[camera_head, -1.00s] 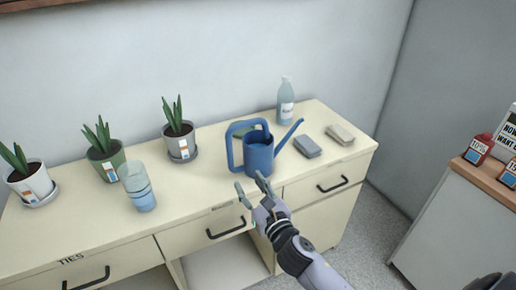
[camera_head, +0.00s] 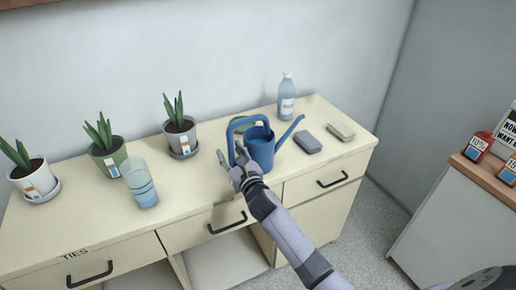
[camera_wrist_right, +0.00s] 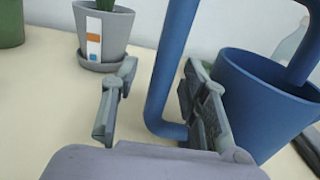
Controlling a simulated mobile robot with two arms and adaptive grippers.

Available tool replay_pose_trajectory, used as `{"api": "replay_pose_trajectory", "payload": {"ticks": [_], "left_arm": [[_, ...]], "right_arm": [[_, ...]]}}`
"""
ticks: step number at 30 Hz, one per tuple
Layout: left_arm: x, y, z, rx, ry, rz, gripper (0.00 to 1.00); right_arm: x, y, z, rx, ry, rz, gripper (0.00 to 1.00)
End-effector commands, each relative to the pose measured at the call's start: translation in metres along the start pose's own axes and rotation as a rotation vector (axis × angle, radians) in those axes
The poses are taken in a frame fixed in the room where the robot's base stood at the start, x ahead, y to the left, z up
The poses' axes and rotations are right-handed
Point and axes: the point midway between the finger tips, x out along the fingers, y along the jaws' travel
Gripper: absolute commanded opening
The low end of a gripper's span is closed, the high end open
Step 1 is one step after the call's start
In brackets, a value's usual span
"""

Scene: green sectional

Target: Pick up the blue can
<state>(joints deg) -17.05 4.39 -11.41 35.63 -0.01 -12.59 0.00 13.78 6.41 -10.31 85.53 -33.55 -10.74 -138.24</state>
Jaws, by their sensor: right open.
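The blue can is a watering can (camera_head: 262,150) with a long spout to the right and a loop handle on the left. It stands upright on the cream cabinet top. My right gripper (camera_head: 231,162) is at its handle side. In the right wrist view, the handle's upright bar (camera_wrist_right: 172,75) rises between the two open fingers of the gripper (camera_wrist_right: 155,105), nearer the right finger. The can's body (camera_wrist_right: 262,100) is just beyond that finger. My left gripper is not in view.
A grey pot (camera_head: 180,138), a green pot (camera_head: 108,158) and a white pot (camera_head: 36,182) hold plants. A glass (camera_head: 141,184) stands left of my gripper.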

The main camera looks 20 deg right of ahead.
Motion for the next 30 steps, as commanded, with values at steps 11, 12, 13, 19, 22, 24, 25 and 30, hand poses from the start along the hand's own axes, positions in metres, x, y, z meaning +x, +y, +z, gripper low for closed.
{"api": "replay_pose_trajectory", "payload": {"ticks": [11,12,13,19,22,24,25,30], "left_arm": [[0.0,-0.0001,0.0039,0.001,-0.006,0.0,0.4],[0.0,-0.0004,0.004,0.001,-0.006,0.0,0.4],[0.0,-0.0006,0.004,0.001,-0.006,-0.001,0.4],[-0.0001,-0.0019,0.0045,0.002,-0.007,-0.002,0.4],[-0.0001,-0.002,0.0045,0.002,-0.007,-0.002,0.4],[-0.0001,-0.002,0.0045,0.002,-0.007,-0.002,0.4],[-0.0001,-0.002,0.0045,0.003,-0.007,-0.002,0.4],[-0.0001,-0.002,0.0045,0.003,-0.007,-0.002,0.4]], "right_arm": [[0.0011,-0.0004,-0.0003,-0.001,0.0,0.0,0.32],[0.0011,-0.0004,-0.0003,-0.001,0.0,0.0,0.29],[0.0011,-0.0004,-0.0003,-0.001,0.0,0.0,0.27],[0.001,-0.0005,-0.0003,-0.001,0.0,0.0,0.14],[0.001,-0.0005,-0.0003,-0.001,0.0,0.0,0.07],[0.001,-0.0005,-0.0003,-0.001,0.0,0.0,0.02],[0.0009,-0.0005,-0.0003,-0.001,0.0,0.0,0.0],[0.0009,-0.0005,-0.0003,-0.001,0.0,0.0,0.0]]}}
